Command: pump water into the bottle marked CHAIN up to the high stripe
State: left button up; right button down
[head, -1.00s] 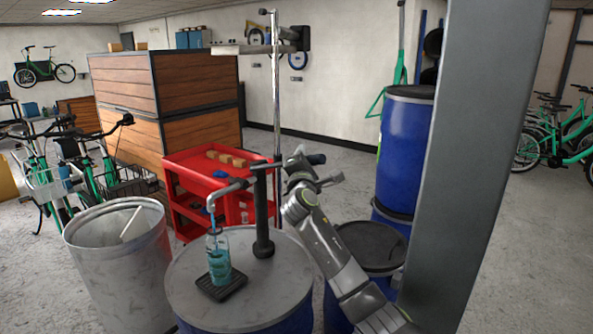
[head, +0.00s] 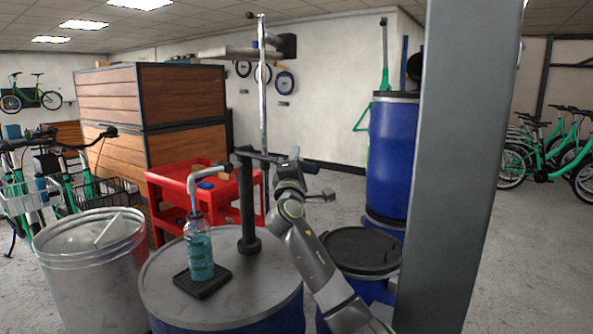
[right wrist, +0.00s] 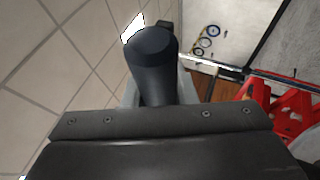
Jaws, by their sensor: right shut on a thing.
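A clear bottle (head: 200,252) with teal liquid stands upright on a black drip tray (head: 203,283) on top of a blue drum with a grey lid (head: 262,295). The liquid reaches well up the bottle's body; its marking and stripes are too small to read. The pump's spout (head: 192,182) points down at the bottle's mouth. The dark pump column (head: 248,212) stands to its right. My right gripper (head: 291,168) is shut on the pump handle (head: 309,165), whose dark round end (right wrist: 152,58) shows in the right wrist view. My left gripper is not in view.
A grey bin (head: 95,285) stands left of the drum. A red cart (head: 165,190) is behind it. A dark-lidded barrel (head: 360,252) and a tall blue drum (head: 393,150) are to the right. A grey post (head: 455,170) blocks part of the view.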

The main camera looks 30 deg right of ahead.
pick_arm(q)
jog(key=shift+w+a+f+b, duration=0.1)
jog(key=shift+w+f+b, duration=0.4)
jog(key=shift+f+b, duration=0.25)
pick_arm(e)
jog(key=shift+f+m, duration=0.4)
jog(key=shift+f, duration=0.2)
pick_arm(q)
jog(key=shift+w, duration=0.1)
pick_arm(e)
jog(key=shift+f, duration=0.15)
jog(key=c, duration=1.2)
grip_release()
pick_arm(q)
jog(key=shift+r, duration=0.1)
pick_arm(e)
jog(key=shift+o, duration=0.2)
jog(key=shift+s+a, duration=0.1)
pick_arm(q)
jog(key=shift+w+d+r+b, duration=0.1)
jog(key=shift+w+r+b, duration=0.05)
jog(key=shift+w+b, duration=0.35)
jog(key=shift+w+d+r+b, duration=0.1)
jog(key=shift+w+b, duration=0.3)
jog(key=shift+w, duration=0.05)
pick_arm(e)
jog(key=v, duration=1.7)
jog(key=shift+a, duration=0.15)
jog(key=shift+f, duration=0.15)
